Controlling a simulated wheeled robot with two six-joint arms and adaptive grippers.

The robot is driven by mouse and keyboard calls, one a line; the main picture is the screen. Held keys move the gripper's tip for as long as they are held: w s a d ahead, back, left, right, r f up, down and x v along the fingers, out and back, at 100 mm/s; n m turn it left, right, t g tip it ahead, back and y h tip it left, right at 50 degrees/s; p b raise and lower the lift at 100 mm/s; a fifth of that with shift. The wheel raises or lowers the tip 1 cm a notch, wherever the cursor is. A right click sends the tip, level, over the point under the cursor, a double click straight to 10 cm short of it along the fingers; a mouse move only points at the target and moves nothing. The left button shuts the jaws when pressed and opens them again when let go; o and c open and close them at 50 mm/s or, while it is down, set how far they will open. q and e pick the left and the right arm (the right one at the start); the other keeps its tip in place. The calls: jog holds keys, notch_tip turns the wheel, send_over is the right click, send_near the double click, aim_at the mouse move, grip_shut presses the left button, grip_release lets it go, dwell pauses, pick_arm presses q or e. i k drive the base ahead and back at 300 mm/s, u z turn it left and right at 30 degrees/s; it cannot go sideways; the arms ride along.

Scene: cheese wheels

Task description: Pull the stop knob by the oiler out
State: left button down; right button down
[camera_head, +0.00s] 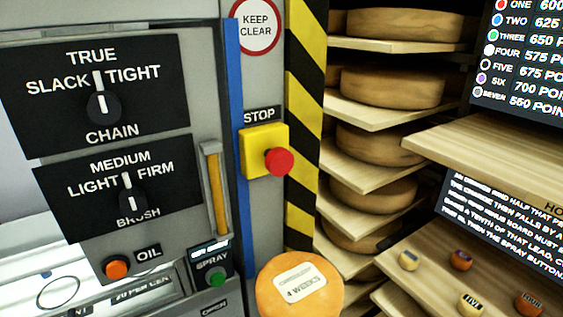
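The red stop knob (279,161) sticks out from a yellow box (257,151) under a "STOP" label, on the grey machine's narrow right face. An orange button (116,268) labelled "OIL" sits at the lower left of the machine panel. A green button (217,278) labelled "SPRAY" is to its right, below the stop box. Neither of my grippers is in view, and nothing covers the knob.
A black-and-yellow striped post (304,130) stands just right of the stop box. Wooden shelves with several cheese wheels (391,88) lie beyond it. An orange wheel marked "4 WEEKS" (274,284) is below the knob. A yellow vertical handle (216,190) is left of it.

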aim_at(279, 161)
jog(key=z, duration=0.55)
jog(key=k, duration=1.25)
jog(key=u, duration=0.1)
jog(key=i, duration=0.75)
jog(key=u, duration=0.7)
